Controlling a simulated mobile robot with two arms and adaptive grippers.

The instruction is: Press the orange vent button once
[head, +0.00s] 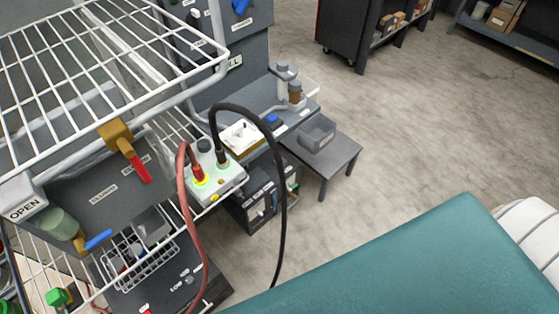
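A white box (228,186) sits on the wire rack left of centre, with a red cable (188,225) and a black cable (279,170) plugged into its top. A small orange-yellow spot (214,198) shows on its front edge; it is too small to tell whether this is the vent button. No label reading vent is legible. Neither my left nor my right gripper is in view.
A white wire shelf (90,75) overhangs the left side. A valve with a red handle (135,167) and a blue handle (98,240) are beneath it. A grey bin (317,134) stands on a low table. A teal surface (430,255) fills the lower right.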

